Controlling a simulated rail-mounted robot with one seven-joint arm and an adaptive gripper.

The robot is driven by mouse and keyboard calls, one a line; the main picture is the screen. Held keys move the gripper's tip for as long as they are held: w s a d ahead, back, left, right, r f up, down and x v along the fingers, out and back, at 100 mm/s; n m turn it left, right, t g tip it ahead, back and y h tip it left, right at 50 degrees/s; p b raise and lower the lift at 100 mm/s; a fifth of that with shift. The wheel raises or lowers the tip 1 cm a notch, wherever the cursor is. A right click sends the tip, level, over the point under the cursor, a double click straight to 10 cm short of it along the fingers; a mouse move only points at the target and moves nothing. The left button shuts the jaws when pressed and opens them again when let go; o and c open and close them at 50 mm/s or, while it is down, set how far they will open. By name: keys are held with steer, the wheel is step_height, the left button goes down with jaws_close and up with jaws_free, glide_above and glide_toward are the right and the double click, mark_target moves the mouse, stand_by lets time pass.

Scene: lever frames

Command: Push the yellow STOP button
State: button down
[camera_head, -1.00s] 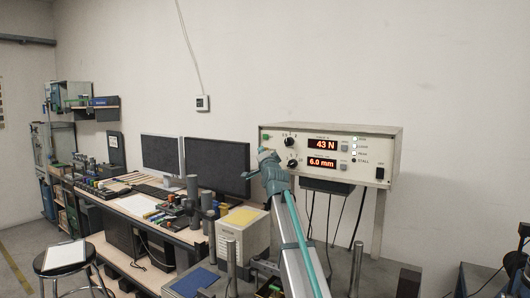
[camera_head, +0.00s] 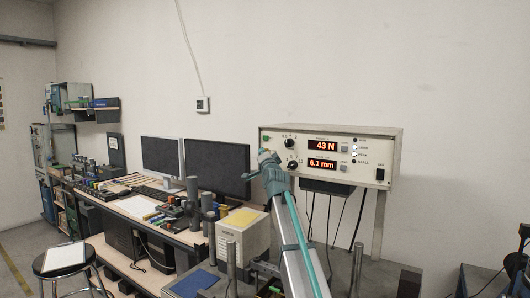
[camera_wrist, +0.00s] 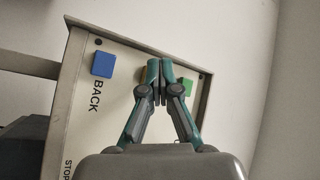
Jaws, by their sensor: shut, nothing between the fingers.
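The control box (camera_head: 365,142) has a cream front panel, and my gripper (camera_head: 265,156) is at its left end. In the wrist view, my gripper (camera_wrist: 160,68) is shut and empty, with its fingertips in front of the panel. A small yellow-brown patch (camera_wrist: 143,74), perhaps the yellow button, shows beside the left fingertip, mostly hidden by it. I cannot tell whether they touch. A blue button (camera_wrist: 103,64) marked BACK is left of the fingers, and a green button (camera_wrist: 187,86) is partly behind the right finger. A partial STOP label (camera_wrist: 68,168) shows at lower left.
The box shows 43 N and 6.1 mm on its displays (camera_head: 321,155), beside a column of lamps with the top one dark. Two monitors (camera_head: 216,166) and a cluttered bench stand to the left. A stool (camera_head: 65,262) is at lower left.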

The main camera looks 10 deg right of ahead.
steer(key=shift+s+a, duration=0.1)
steer(key=shift+s, duration=0.05)
steer(key=shift+s+a+p, duration=0.35)
steer(key=shift+p, duration=0.55)
steer(key=s+a+p, duration=0.2)
steer(key=p, duration=0.4)
steer(key=shift+r+p, duration=0.15)
steer(key=shift+p, duration=0.15)
steer(key=p, duration=0.4)
steer(key=shift+s+a, duration=0.3)
steer(key=s+p, duration=0.1)
steer(key=p, duration=0.4)
steer(key=shift+a+p, duration=0.35)
steer(key=shift+a, duration=0.05)
